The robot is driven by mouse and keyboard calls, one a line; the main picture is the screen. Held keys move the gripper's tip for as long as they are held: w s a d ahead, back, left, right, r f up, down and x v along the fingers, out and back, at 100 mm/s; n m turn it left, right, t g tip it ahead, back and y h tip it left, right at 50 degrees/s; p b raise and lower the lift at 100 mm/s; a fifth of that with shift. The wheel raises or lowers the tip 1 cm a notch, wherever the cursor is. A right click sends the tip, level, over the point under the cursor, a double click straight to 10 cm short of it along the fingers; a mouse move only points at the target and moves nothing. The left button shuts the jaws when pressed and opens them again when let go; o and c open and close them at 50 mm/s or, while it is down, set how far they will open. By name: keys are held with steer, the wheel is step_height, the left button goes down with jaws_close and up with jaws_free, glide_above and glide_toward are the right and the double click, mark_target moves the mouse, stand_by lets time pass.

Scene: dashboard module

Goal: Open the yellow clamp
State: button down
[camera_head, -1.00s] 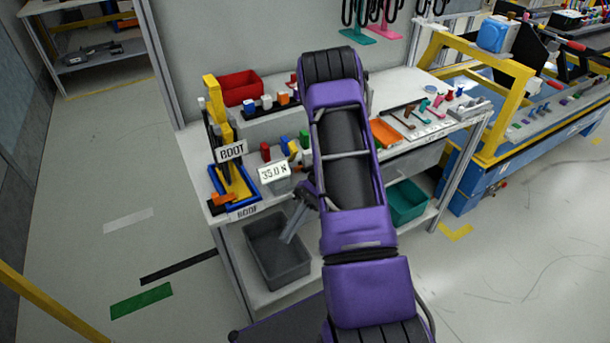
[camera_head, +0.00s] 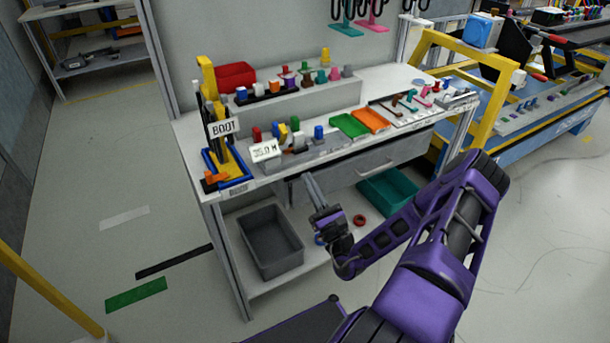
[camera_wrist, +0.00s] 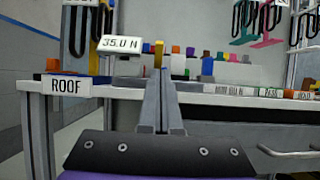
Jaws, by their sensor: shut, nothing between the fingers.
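The yellow clamp (camera_head: 282,131) appears as a small yellow upright part on the bench top, behind the white "35.0 N" sign (camera_head: 265,150). In the wrist view a yellow upright piece (camera_wrist: 158,55), likely the same clamp, shows just above my fingertips; its lower part is hidden. My gripper (camera_head: 309,179) is shut and empty, in front of the bench's front edge, apart from the clamp. In the wrist view its closed fingers (camera_wrist: 159,75) point toward the bench, and the sign (camera_wrist: 121,43) is to their upper left.
A tall yellow fixture (camera_head: 206,85) with a "BOOT" sign stands at the bench's left end. Red, green and blue pieces stand near the clamp. Green (camera_head: 350,124) and orange (camera_head: 371,119) trays lie to the right. A drawer (camera_head: 375,165) and grey bin (camera_head: 270,243) are below.

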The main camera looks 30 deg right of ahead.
mark_target(285, 130)
steer(key=x, duration=1.2)
steer(key=shift+b, duration=0.35)
steer(key=shift+r, duration=0.1)
steer(key=p, duration=0.2)
steer(key=r+g+p, duration=0.1)
steer(key=p, duration=0.2)
steer(key=shift+w+r+g, duration=0.25)
steer(key=shift+w+g, duration=0.05)
steer(key=shift+w, duration=0.05)
steer(key=p+x, duration=0.1)
steer(key=p, duration=0.1)
steer(key=shift+w+r+p, duration=0.2)
steer(key=shift+w+p, duration=0.05)
steer(key=shift+p, duration=0.05)
steer(key=shift+w+r+p, duration=0.25)
steer(key=shift+w+p, duration=0.25)
steer(key=shift+w, duration=0.25)
